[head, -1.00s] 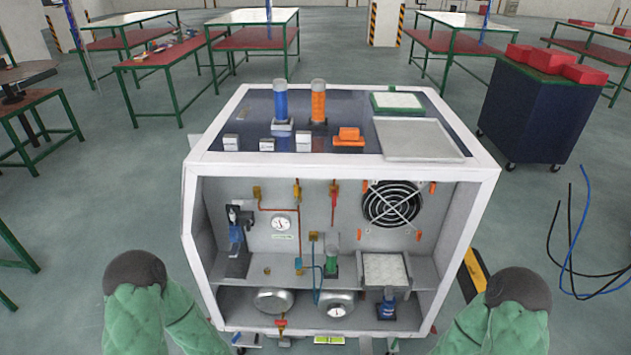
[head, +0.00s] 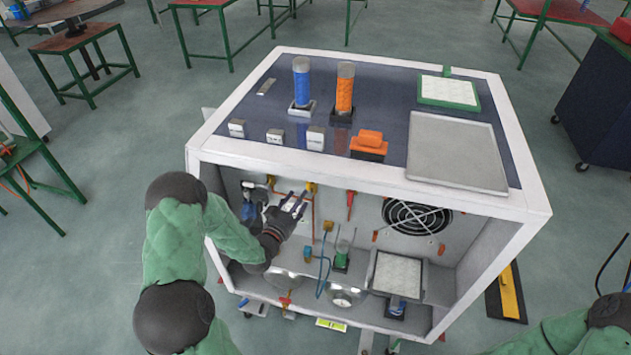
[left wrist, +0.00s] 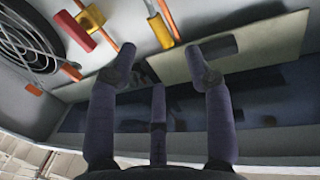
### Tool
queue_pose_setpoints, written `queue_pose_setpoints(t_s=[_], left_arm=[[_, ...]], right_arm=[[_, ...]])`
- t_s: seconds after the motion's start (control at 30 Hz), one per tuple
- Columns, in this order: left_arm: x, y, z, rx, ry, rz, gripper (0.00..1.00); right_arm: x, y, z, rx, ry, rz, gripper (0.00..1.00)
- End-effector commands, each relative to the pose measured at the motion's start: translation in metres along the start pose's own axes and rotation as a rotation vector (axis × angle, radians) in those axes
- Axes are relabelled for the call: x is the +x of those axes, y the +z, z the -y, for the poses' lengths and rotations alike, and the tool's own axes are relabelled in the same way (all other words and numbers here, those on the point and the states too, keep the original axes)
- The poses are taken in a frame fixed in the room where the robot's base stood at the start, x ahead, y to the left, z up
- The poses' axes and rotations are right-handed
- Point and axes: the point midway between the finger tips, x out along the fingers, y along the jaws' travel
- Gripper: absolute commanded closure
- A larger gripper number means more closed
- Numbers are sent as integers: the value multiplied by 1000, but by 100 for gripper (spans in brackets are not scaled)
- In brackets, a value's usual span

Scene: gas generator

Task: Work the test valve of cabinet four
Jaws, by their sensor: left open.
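The open-fronted white cabinet (head: 370,175) holds small valves on copper pipes on its inner back wall. A brass-yellow valve (head: 312,188) sits at the top of one pipe; a yellow fitting (left wrist: 160,30) also shows in the left wrist view. A red-handled valve (head: 350,203) is to its right, and a red handle (left wrist: 75,30) shows in the left wrist view. No readable label marks the test valve. My left gripper (head: 297,203) is inside the cabinet's upper left, open and empty, just below the yellow valve. It also shows in the left wrist view (left wrist: 162,68). My right gripper is out of view.
The cabinet's white top frame (head: 300,160) overhangs the left hand. The fan (head: 415,217) is to the right on the back wall. A green-capped bottle (head: 342,255) and a white-topped box (head: 398,272) stand inside. Blue and orange cylinders stand on top.

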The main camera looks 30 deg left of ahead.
Motion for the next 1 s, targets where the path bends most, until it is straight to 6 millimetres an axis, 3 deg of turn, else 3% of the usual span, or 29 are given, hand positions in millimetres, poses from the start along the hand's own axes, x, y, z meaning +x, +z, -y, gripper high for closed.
queue_pose_setpoints(t_s=[0.2,0.4,0.6,0.9,1.0], left_arm=[[41,1,-1,1,2,-1,49],[69,1,-1,-1,1,0,49],[82,0,0,-1,-1,1,49],[83,0,0,-1,-1,2,49],[83,0,0,-1,-1,2,77]], right_arm=[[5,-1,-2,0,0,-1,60],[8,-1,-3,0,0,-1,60],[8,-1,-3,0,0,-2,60],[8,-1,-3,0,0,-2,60],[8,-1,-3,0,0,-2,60]])
